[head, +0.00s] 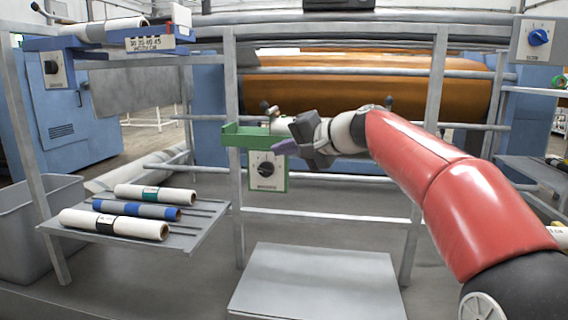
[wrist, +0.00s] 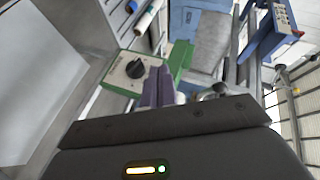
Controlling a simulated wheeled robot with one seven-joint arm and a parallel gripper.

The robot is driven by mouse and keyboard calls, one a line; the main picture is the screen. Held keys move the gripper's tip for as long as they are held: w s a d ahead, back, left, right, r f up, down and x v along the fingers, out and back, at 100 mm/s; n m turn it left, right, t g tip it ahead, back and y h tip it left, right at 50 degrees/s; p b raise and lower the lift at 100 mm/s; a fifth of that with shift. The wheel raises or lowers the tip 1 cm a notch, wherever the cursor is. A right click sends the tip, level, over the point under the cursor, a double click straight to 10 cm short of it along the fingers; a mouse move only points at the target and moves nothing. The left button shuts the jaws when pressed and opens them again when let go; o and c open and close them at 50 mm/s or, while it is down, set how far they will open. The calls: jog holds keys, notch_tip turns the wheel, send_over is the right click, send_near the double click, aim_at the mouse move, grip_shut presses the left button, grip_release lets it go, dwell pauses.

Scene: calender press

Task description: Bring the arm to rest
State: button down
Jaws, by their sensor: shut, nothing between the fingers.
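My red and black arm reaches from the lower right of the head view to the middle. My gripper (head: 282,147) is at its end, just right of the green bracket (head: 250,137) and above the knob box with the green frame (head: 266,171). In the wrist view my gripper (wrist: 157,84) shows two purple fingers shut together with nothing between them. The knob box (wrist: 134,68) is just left of the fingertips there. I cannot tell whether the fingers touch the green bracket (wrist: 180,58).
A rack shelf (head: 205,230) at left holds several rolls (head: 157,194). A blue tray (head: 125,40) with a roll is above it. Grey frame posts (head: 234,150) stand close to the arm. A grey plate (head: 318,283) lies low in front, bare. A grey bin (head: 30,225) is far left.

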jog(key=s+d+f+n+g+h, duration=0.1)
jog(key=s+d+f+h, duration=0.35)
jog(key=s+f, duration=0.6)
jog(key=s+d+f+n+g+h, duration=0.1)
jog(key=s+d+f+n+h, duration=0.15)
jog(key=s+d+f, duration=0.75)
jog(key=s+f+n+g+h, duration=0.1)
jog(key=s+f+h, duration=0.45)
jog(key=s, duration=0.95)
notch_tip(320, 180, up, 12)
jog(key=y+p, duration=0.1)
jog(key=p, duration=1.1)
jog(key=shift+w+a+f+m+p, duration=0.15)
jog(key=shift+w+m+p, duration=0.2)
jog(key=shift+w, duration=0.05)
jog(key=shift+y, duration=0.25)
